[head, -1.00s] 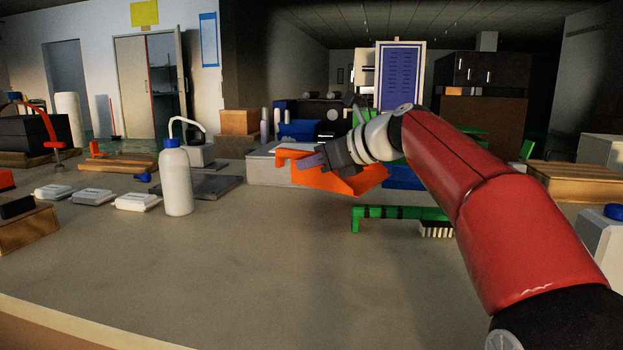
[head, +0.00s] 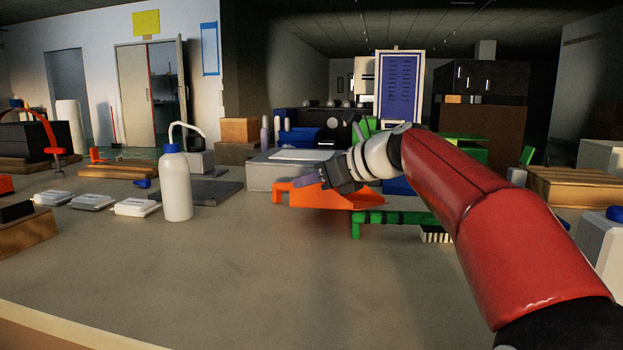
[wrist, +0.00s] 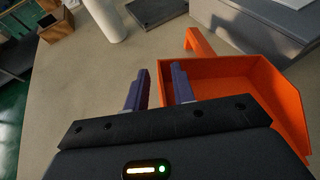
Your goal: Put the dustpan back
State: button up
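The orange dustpan (head: 330,199) sits level and low over the bench in the head view, its short handle pointing left. In the wrist view the dustpan (wrist: 245,82) fills the upper right, its tray empty and its handle at the top. My gripper (head: 308,178) is just above and at the near side of the dustpan. In the wrist view, the purple fingertips of my gripper (wrist: 159,85) stand apart with a gap between them. The right finger overlaps the pan's left edge; the left finger is over bare bench. Whether the pan rests fully on the bench is hard to tell.
A green-handled brush (head: 398,217) with pale bristles lies just right of the dustpan. A grey box (head: 265,175) is behind it. A white bottle (head: 176,188) and several white cases (head: 137,207) stand left. The front bench (head: 220,275) is clear.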

jog(key=shift+r, duration=0.25)
jog(key=shift+s+d+r, duration=0.1)
jog(key=shift+d+r, duration=0.1)
jog(key=shift+d, duration=0.05)
jog(key=p+v, duration=0.2)
jog(key=v, duration=0.9)
jog(key=shift+s+d, duration=0.15)
jog(key=shift+s, duration=0.05)
